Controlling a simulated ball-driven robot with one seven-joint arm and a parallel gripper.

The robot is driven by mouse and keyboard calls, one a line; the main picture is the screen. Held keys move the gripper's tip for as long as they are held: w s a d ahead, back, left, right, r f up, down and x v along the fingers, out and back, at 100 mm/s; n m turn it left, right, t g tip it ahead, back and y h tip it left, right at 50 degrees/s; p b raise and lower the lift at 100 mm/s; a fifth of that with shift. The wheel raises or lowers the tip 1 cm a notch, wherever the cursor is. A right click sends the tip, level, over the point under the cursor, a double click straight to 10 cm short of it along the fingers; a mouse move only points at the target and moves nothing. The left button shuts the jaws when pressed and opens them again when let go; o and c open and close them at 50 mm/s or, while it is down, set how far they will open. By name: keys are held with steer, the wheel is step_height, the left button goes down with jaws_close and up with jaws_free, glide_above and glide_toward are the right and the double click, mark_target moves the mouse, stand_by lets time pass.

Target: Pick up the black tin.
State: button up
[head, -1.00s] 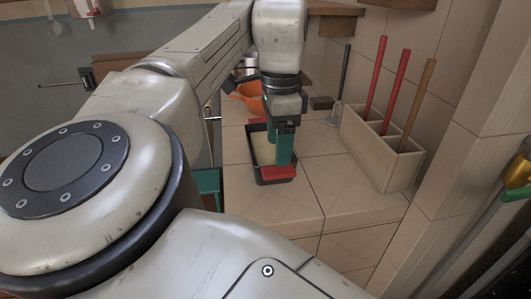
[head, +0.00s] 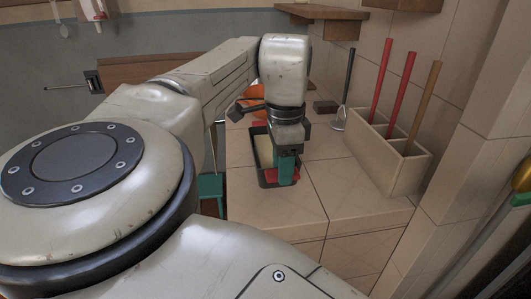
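The black tin (head: 258,168) is a rectangular pan with a pale inside and a red grip (head: 268,178) at its near end. It rests on the tiled counter in the head view. My gripper (head: 286,183), with teal fingers, points down over the tin's near end. A fingertip overlaps the red grip in the picture, and I cannot tell whether it touches. One finger hides the other, so the gap between them does not show. My wrist and gripper hide the tin's far right part.
A beige holder (head: 398,163) with red and tan sticks stands right of the tin, against the tiled wall. A dark-handled utensil (head: 344,95) stands behind it. An orange bowl (head: 256,92) is partly hidden behind my arm. The counter in front of the tin is clear.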

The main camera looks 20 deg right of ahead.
jaws_close()
steer(key=shift+r, duration=0.15)
stand_by(0.4)
